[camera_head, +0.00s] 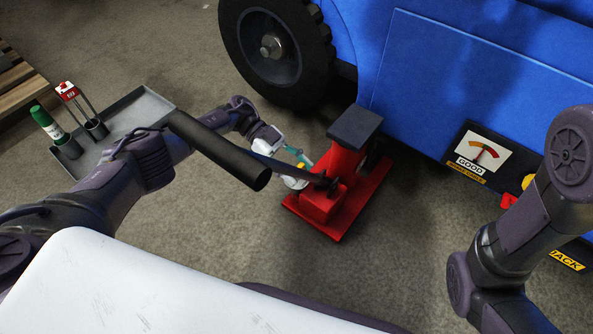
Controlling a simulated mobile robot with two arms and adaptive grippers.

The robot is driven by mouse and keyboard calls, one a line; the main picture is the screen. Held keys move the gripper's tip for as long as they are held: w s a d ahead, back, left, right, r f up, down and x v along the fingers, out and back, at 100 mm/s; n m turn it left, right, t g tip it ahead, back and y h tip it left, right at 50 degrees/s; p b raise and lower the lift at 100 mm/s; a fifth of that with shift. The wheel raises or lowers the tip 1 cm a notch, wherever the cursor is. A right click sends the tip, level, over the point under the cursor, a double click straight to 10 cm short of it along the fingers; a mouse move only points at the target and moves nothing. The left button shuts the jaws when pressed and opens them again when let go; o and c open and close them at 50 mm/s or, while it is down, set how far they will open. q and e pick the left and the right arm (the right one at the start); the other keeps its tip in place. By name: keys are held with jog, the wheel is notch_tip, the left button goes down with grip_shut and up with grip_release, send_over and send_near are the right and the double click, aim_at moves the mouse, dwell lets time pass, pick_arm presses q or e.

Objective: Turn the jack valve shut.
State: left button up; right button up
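A red floor jack (345,185) with a dark square pad on top stands on the floor beside a blue vehicle. Its black handle (218,150) reaches out to the left and rises toward me, passing in front of my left forearm. My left gripper (301,169) is low at the jack's left side, close to its base. Teal and white parts of it show on both sides of the handle rod. A small yellow spot shows between them, but I cannot tell whether it is the valve. The fingertips are partly hidden. My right arm is at the right, its gripper out of view.
The blue vehicle (450,75) with a black tire (270,50) fills the back. A gauge panel reading GOOD (483,155) is at the right. A grey tray (145,105) at the left holds a green-capped bottle (46,123) and a red-topped item (68,91).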

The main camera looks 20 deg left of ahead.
pick_arm(q)
jog(key=o, duration=1.2)
jog(key=shift+c, duration=0.2)
jog(key=shift+a+r, duration=0.1)
jog(key=shift+a, duration=0.05)
jog(key=v, duration=0.7)
jog(key=shift+a, duration=0.15)
